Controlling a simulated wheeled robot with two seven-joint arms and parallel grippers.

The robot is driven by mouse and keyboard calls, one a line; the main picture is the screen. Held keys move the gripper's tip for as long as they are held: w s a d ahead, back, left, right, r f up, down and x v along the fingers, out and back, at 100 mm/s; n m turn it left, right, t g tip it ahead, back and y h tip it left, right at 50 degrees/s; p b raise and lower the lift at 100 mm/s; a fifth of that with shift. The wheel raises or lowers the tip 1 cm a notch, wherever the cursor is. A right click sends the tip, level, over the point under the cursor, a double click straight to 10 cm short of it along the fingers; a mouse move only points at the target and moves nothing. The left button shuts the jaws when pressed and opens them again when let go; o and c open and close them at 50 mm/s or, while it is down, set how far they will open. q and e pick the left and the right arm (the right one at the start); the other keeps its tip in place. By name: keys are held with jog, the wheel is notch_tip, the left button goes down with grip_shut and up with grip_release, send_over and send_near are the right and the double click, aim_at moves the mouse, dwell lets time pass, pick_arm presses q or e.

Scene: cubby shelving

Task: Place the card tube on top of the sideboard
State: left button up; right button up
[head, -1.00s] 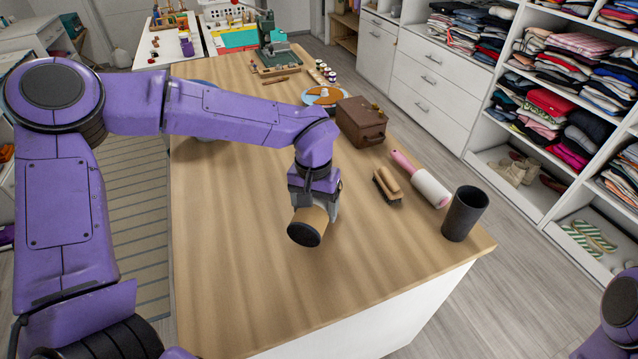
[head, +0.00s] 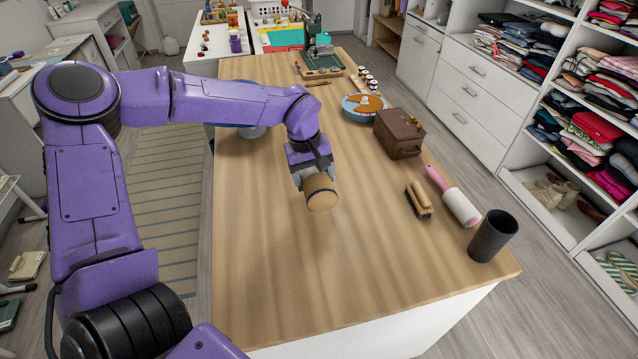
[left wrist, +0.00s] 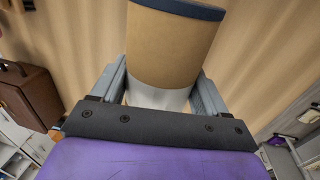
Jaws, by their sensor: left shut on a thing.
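The card tube (head: 321,199) is a tan cylinder with a dark band, held over the wooden top of the sideboard (head: 300,285). My left gripper (head: 314,178) is shut on it, reaching in from the left over the middle of the top. In the left wrist view the tube (left wrist: 172,45) stands between the two grey fingers (left wrist: 160,98), with a dark blue rim at its far end and a whitish part between the fingers. I cannot tell whether the tube touches the top. My right gripper is not in view.
On the right of the top stand a brown case (head: 398,134), a brush (head: 419,200), a pink-handled roller (head: 454,196) and a dark cup (head: 493,236). A blue-rimmed round item (head: 365,107) and a sewing machine (head: 314,45) are farther back. The front and middle are bare.

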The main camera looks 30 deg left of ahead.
pick_arm(q)
jog(key=w+f, duration=0.1)
jog(key=w+a+f, duration=0.1)
jog(key=f, duration=0.1)
jog(key=shift+w+f+p, duration=0.2)
jog(key=shift+w+p, duration=0.1)
jog(key=shift+w, duration=0.05)
jog(key=shift+f, duration=1.45)
jog(key=shift+f, duration=0.1)
jog(key=o, duration=1.1)
jog(key=shift+c, duration=0.2)
jog(key=r, duration=0.4)
jog(key=s+r, duration=0.1)
jog(key=r, duration=0.3)
jog(key=a+r+b, duration=0.1)
jog(key=r, duration=0.3)
jog(key=shift+s+a, duration=0.1)
jog(key=shift+s, duration=0.2)
